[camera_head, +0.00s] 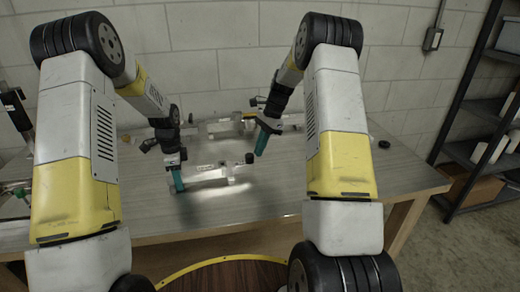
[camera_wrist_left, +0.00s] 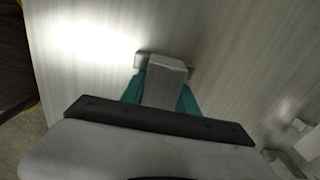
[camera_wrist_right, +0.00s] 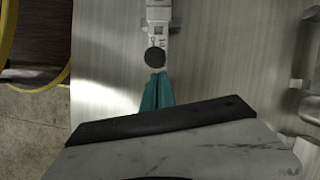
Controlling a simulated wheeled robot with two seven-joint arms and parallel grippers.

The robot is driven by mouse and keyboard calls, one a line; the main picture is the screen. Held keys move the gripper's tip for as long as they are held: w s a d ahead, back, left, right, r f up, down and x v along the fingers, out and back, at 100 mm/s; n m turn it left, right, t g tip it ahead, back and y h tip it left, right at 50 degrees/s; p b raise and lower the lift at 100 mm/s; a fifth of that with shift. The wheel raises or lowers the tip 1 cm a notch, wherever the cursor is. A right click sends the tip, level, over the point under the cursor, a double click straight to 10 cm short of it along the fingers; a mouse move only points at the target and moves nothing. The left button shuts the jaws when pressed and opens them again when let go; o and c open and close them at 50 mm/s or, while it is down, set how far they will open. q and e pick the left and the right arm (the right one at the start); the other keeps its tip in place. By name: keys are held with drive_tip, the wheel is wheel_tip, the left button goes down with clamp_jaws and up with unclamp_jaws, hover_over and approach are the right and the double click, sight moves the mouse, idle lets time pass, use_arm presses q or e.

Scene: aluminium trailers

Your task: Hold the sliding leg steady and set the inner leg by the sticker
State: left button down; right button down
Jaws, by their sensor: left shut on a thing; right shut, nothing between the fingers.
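An aluminium leg (camera_head: 212,175) lies on the table, with a lighter, narrower part and a round black end (camera_head: 249,158) at its right. My left gripper (camera_head: 178,183) is shut on the sliding leg at its left end. In the left wrist view its teal fingers clasp the grey bar (camera_wrist_left: 167,78). My right gripper (camera_head: 261,144) is shut and empty, just right of the black end. In the right wrist view the closed teal fingertips (camera_wrist_right: 160,78) are close to the black end (camera_wrist_right: 154,57); contact cannot be told. A pale sticker with dark marks (camera_wrist_right: 158,32) shows on the leg beyond.
More aluminium parts (camera_head: 222,128) stand behind on the grey table (camera_head: 330,185). A small black round piece (camera_head: 384,144) lies at the right, where the tabletop is mostly clear. A dark shelf rack (camera_head: 470,165) stands right of the table.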

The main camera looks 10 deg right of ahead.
drive_tip(key=w+d+r, duration=0.2)
drive_tip(key=d+r, duration=0.5)
drive_tip(key=r, duration=0.2)
drive_tip(key=shift+w, duration=0.15)
drive_tip(key=shift+r, duration=0.1)
use_arm(q)
drive_tip(key=c, duration=0.8)
unclamp_jaws()
drive_tip(key=shift+c, duration=0.2)
